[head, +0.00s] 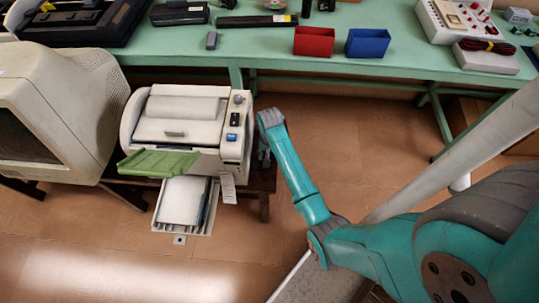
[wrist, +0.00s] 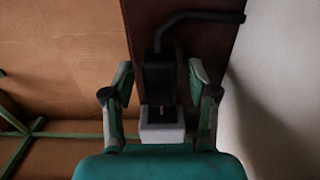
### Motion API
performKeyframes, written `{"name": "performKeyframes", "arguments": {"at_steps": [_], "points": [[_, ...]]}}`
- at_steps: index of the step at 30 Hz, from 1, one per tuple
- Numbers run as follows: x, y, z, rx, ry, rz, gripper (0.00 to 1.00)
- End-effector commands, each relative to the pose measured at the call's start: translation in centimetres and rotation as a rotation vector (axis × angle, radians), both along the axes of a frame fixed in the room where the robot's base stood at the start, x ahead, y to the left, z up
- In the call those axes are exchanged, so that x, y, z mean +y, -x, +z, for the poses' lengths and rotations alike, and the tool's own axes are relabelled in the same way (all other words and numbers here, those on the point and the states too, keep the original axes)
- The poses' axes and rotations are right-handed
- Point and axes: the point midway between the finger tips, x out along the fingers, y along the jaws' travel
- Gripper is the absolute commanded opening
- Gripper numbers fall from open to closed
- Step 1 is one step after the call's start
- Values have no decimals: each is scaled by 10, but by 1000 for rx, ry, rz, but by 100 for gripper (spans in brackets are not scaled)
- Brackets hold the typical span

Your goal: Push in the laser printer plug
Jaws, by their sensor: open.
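The cream laser printer (head: 185,115) stands on a low dark stand at left in the head view, its green tray at the front. My gripper (head: 264,152) hangs by its right side. In the wrist view a black plug (wrist: 158,80) with a black cable sits between the two fingers of my gripper (wrist: 160,72). The fingers are open, with a gap on each side of the plug. A light grey socket block (wrist: 161,131) lies just below the plug. Thin pins seem to show in a dark gap between them. The plug is hidden in the head view.
A brown panel (wrist: 185,25) lies behind the plug, with a pale surface at right. A beige monitor (head: 65,110) stands left of the printer. A green table (head: 270,45) holding red and blue bins runs along the back. Tiled floor is open in front.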

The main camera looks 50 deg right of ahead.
Motion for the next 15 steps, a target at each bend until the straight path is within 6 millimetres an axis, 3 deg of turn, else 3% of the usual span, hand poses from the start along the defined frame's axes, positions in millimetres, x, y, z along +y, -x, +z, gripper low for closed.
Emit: {"name": "performKeyframes", "arguments": {"at_steps": [7,13,15], "points": [[0,0,0,0,0,0,56],[0,0,0,-1,1,0,6],[0,0,0,0,0,0,0]]}}
